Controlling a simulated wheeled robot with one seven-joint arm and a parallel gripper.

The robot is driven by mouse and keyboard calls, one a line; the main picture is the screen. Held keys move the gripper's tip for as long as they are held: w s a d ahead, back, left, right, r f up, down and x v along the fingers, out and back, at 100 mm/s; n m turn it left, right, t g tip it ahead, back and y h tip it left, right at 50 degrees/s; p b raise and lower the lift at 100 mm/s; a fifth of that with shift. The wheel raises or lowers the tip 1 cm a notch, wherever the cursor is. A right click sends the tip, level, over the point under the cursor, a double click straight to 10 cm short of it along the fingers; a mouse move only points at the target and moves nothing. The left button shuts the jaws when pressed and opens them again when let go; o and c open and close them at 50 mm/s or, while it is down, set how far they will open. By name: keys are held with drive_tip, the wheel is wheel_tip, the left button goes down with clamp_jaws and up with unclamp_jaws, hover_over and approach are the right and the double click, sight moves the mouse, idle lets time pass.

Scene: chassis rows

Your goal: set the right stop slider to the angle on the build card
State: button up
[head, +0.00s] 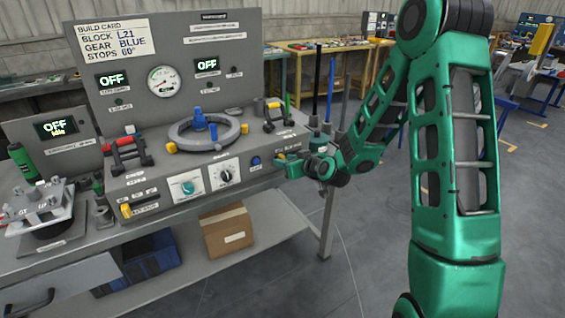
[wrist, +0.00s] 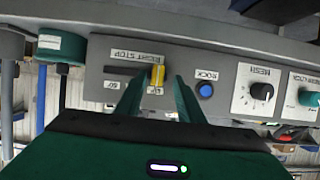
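The build card (head: 117,40) on the back panel reads block L21, gear blue, stops 60°. In the wrist view, which is upside down, the right stop slider's yellow knob (wrist: 158,75) sits at the right end of its dark slot (wrist: 122,71), under the label "RIGHT STOP". Small angle marks lie below the slot; the one near the knob is partly covered. My gripper (wrist: 159,80) is open, with one green finger on each side of the knob and gaps visible. In the head view my gripper (head: 282,164) is at the console's right front, hiding the slider.
A grey ring (head: 208,131) and a red-handled clamp (head: 125,152) stand on the console top. A yellow left slider knob (head: 126,210) is at the front left.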

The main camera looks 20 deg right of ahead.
drive_tip(key=v, duration=0.9)
drive_tip(key=shift+a+f, duration=0.1)
drive_tip(key=s+d+r+m+g+h, duration=0.1)
drive_tip(key=s+d+r+m+g, duration=0.1)
drive_tip(key=s, duration=1.1)
drive_tip(key=s+d+r+m+g+h, duration=0.1)
drive_tip(key=s+d+m+g, duration=0.3)
drive_tip(key=s, duration=0.9)
drive_tip(key=s+d+r+m+g, duration=0.3)
drive_tip(key=s+d+g, duration=0.3)
drive_tip(key=s, duration=0.7)
drive_tip(key=shift+d+g+h, duration=0.15)
drive_tip(key=shift+g+h, duration=0.25)
drive_tip(key=shift+g, duration=0.2)
